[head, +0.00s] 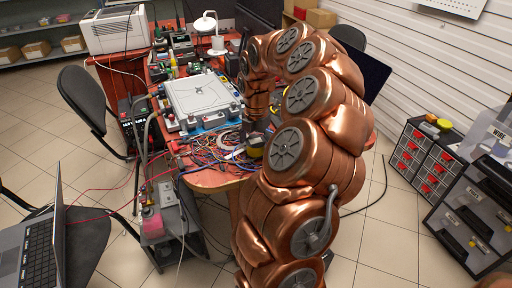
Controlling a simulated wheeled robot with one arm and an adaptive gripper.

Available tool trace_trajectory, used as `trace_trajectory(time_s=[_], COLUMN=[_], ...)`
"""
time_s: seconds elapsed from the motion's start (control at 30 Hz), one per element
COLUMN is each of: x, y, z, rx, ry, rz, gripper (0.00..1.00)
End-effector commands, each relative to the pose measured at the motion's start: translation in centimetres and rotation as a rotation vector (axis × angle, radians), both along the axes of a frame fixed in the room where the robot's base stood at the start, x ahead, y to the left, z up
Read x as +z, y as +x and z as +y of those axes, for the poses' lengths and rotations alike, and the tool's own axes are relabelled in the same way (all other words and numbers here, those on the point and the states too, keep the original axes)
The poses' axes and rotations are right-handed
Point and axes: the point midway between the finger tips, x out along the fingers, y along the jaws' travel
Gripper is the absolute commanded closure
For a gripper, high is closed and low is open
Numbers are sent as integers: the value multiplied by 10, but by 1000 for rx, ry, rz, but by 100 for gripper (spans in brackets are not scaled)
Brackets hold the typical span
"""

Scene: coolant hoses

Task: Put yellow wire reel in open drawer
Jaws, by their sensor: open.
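My copper-coloured arm rises through the middle of the head view and bends down over the red workbench (212,181). My gripper (254,138) is at the bench's right end, small, dark and partly hidden by my arm. It is open. A small yellow and dark round thing (256,152), possibly the yellow wire reel, lies right below it among tangled wires. I cannot tell whether they touch. At the right stands a small drawer cabinet (424,157) with red handles; no drawer in it clearly stands open. A yellow round thing (444,124) sits on its top.
A grey organiser (474,215) stands at the lower right, near a bin marked WIRE (497,134). A white device (201,98) and electronics crowd the bench. Chairs (84,103) and a laptop (42,250) are at the left.

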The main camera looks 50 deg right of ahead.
Motion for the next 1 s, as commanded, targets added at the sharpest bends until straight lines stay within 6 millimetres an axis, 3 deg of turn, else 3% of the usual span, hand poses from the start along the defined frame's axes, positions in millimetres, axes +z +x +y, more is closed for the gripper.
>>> trace_trajectory(time_s=[0.17, 0.87, 1.0], x=[0, 0, 0], y=[0, -1, -1], z=[0, 0, 0], rx=[0, 0, 0], ry=[0, 1, 1], rz=[1, 2, 2], gripper=[7, 80, 83])
